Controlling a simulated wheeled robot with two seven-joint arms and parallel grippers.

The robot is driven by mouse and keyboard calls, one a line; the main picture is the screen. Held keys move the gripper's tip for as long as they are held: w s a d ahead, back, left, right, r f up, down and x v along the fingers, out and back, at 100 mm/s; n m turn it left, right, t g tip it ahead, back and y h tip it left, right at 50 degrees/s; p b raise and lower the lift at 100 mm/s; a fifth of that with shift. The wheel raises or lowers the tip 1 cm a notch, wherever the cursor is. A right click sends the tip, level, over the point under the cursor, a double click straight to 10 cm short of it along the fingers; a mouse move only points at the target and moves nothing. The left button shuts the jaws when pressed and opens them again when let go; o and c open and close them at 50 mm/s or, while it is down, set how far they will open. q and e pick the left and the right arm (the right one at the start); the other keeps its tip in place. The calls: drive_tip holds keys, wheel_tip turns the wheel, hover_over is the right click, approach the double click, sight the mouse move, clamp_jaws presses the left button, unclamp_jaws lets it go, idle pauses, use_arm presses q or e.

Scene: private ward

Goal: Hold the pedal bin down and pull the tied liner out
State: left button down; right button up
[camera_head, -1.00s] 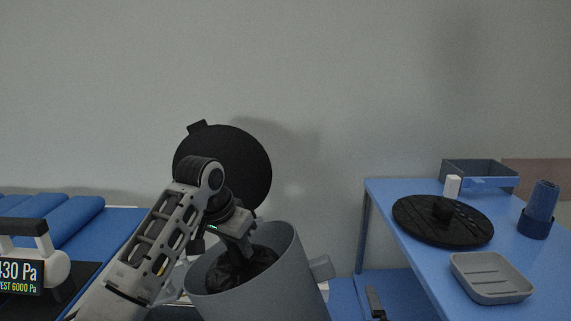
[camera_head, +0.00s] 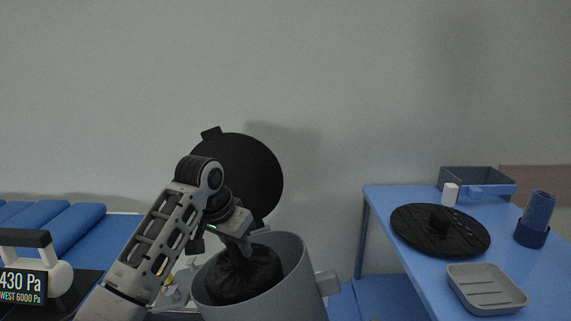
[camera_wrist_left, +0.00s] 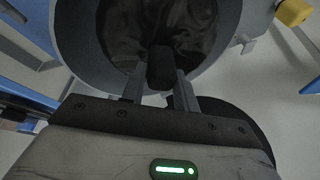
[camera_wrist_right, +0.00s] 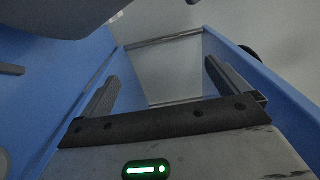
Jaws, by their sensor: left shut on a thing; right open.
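The grey pedal bin (camera_head: 283,297) stands at the lower middle of the head view, tilted, with its round black lid (camera_head: 250,170) raised behind it. The black liner (camera_head: 243,278) bulges inside the bin mouth, its top near the rim. My left gripper (camera_head: 250,248) reaches down into the mouth and is shut on the liner's dark knot (camera_wrist_left: 160,68), which shows between the fingers in the left wrist view. My right gripper (camera_wrist_right: 160,90) is open and empty in the right wrist view, near blue panels. It is not clearly visible in the head view.
A blue table (camera_head: 410,262) at right holds a black round disc (camera_head: 440,232), a grey soap dish (camera_head: 487,287), a grey tray (camera_head: 478,181), a white block (camera_head: 450,194) and a blue cup (camera_head: 535,220).

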use_arm(q)
drive_tip(key=shift+r, duration=0.35)
use_arm(e)
drive_tip(key=shift+s, duration=1.05)
drive_tip(key=shift+r, duration=0.1)
